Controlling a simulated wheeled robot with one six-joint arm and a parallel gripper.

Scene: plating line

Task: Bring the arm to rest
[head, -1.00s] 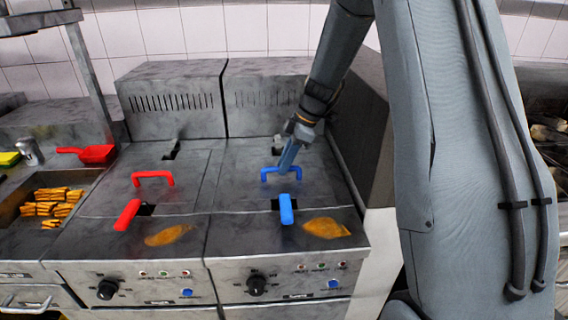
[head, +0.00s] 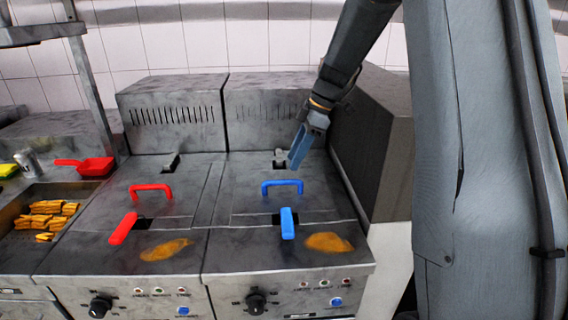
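My gripper (head: 300,146) hangs from my arm at the right, above the back of the right fryer (head: 240,262). It is seen side-on, with its blue-grey fingers pointing down, and I cannot tell whether they are apart. Nothing shows in it. It is apart from the blue lid handle (head: 282,184), which is in front of it and to the left. A second blue handle (head: 287,224) sticks up near the fryer's front.
The left fryer (head: 70,262) has a red lid handle (head: 151,187) and a red front handle (head: 123,228). Golden food-like patches lie on both front ledges. A red scoop (head: 94,166), a can (head: 31,164) and a tray with yellow pieces (head: 48,209) are at the left.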

